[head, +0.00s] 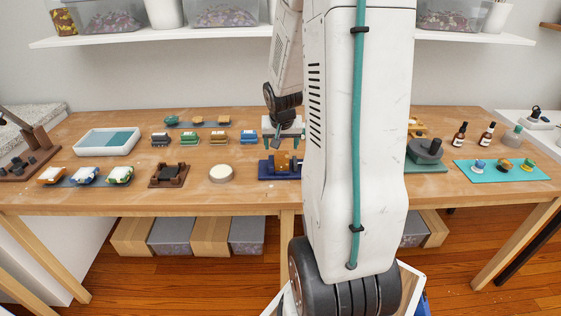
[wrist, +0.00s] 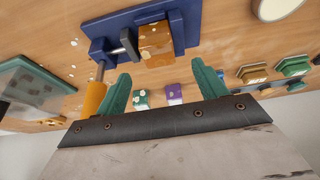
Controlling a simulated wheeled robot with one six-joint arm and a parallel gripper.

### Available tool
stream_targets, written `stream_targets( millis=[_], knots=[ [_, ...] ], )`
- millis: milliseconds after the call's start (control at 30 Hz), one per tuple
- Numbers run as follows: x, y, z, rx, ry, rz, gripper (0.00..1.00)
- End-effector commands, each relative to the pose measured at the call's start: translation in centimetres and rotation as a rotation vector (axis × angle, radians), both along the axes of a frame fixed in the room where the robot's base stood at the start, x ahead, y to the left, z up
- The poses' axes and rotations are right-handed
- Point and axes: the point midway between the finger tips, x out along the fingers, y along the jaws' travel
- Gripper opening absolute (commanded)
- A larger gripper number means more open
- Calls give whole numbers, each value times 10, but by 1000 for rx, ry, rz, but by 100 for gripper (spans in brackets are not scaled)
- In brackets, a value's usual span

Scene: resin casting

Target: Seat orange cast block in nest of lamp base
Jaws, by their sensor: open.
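The orange cast block (head: 284,160) sits on a dark blue fixture (head: 267,172) near the front middle of the table. In the wrist view the speckled orange block (wrist: 156,42) lies on the blue fixture (wrist: 100,22), with a dark rod end close beside it. My gripper (head: 283,143) is above the fixture, its green fingers apart. In the wrist view my gripper (wrist: 161,72) is empty and the block is beyond the fingertips. A dark brown holder with black parts (head: 168,175) stands to the left; I cannot tell whether it is the lamp base.
A round cream disc (head: 221,173) lies between the holder and the fixture. Small coloured blocks (head: 220,137) stand behind. A white tray (head: 107,141) is at the left, a brown lamp-like piece (head: 32,145) farther left. A teal mat (head: 520,176) is at the right. My arm hides part of the table.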

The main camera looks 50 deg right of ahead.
Motion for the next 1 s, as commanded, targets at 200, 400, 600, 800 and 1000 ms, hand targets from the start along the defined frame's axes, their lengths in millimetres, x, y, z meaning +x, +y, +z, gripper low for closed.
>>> stream_targets(
  millis=[200,400,600,800,1000],
  knots=[
    [4,-6,-28,4,4,1,71],
    [9,-14,-51,2,2,1,71],
    [11,-15,-56,0,0,1,71],
    [11,-15,-55,1,0,1,46],
    [11,-15,-55,0,0,1,19]
  ],
)
